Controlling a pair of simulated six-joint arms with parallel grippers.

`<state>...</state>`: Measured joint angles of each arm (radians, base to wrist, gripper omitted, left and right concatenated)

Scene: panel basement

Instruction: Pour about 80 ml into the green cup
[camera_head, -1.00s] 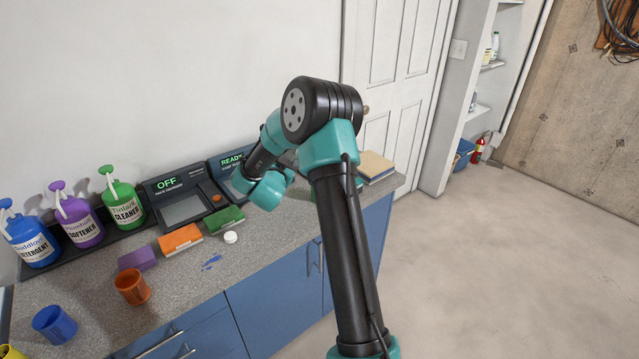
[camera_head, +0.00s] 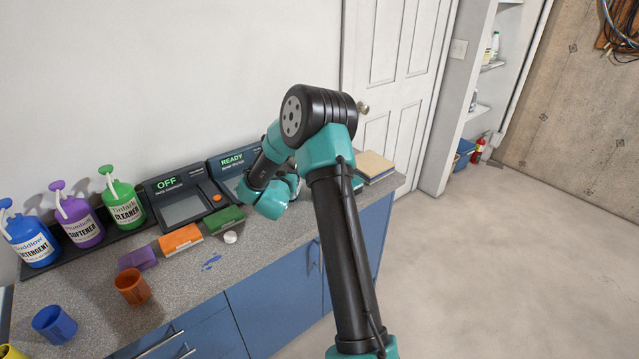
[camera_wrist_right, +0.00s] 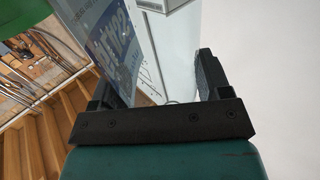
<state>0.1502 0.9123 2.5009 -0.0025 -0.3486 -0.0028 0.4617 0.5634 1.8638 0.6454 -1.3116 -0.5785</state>
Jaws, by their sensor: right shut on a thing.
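I cannot make out a green cup in the head view. A green shape (camera_wrist_right: 12,15) at the top left of the wrist view is too cut off to name. My left gripper is not in view.
An orange cup (camera_head: 132,289), a blue cup (camera_head: 54,325) and a cut-off yellow thing (camera_head: 10,352) stand at the left. Blue, purple and green pump jugs (camera_head: 122,205) line the wall. Sponges (camera_head: 181,240), a white cap (camera_head: 231,237), a blue spill (camera_head: 211,261) and two panels (camera_head: 184,207) lie right.

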